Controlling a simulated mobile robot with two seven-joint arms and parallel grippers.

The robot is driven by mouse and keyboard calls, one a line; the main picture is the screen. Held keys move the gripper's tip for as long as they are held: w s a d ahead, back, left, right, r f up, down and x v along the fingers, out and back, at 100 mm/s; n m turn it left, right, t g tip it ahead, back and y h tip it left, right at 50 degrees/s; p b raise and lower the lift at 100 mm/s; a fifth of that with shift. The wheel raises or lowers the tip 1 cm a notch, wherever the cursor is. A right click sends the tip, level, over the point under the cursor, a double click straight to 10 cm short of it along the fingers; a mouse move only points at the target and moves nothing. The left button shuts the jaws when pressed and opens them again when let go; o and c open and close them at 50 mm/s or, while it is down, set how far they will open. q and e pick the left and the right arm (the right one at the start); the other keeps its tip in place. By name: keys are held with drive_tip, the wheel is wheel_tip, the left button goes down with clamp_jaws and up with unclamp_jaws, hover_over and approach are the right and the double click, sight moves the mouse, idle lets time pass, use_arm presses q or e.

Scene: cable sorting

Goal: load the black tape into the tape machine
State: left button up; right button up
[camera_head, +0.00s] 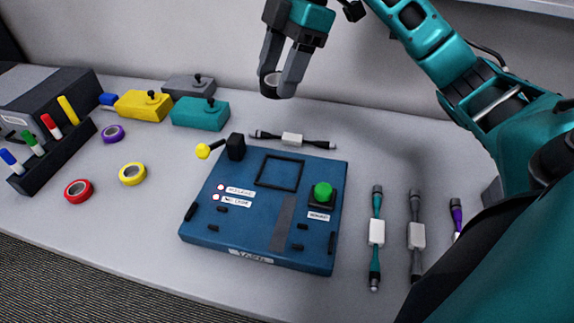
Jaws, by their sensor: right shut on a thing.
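The tape machine (218,240) is a blue box on the table with a black block and a yellow-knobbed lever at its back left. It has a dark square frame on top and a green button (323,192) at the right. My right gripper (274,82) is above and behind the machine, pointing down. It is shut on the black tape (268,92), a small dark ring with a pale inside, held upright between the fingertips and partly hidden by them. The tape is in the air, apart from the machine. My left gripper is not in view.
Red (78,190), yellow (132,174) and purple (113,134) tape rolls lie left of the machine. A marker rack (55,155) and several small switch boxes (200,113) stand farther left and back. Cables lie behind (292,139) and right (376,233) of the machine.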

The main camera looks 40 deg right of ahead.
sight(275, 176)
wheel_tip(275, 176, down, 20)
drive_tip(key=b, duration=0.3)
drive_tip(key=shift+r, duration=0.1)
drive_tip(key=o, duration=0.8)
drive_tip(key=shift+c, duration=0.2)
drive_tip(key=p+v, duration=0.1)
drive_tip(key=v, duration=1.1)
drive_tip(key=shift+a+r, duration=0.1)
drive_tip(key=shift+a, duration=0.05)
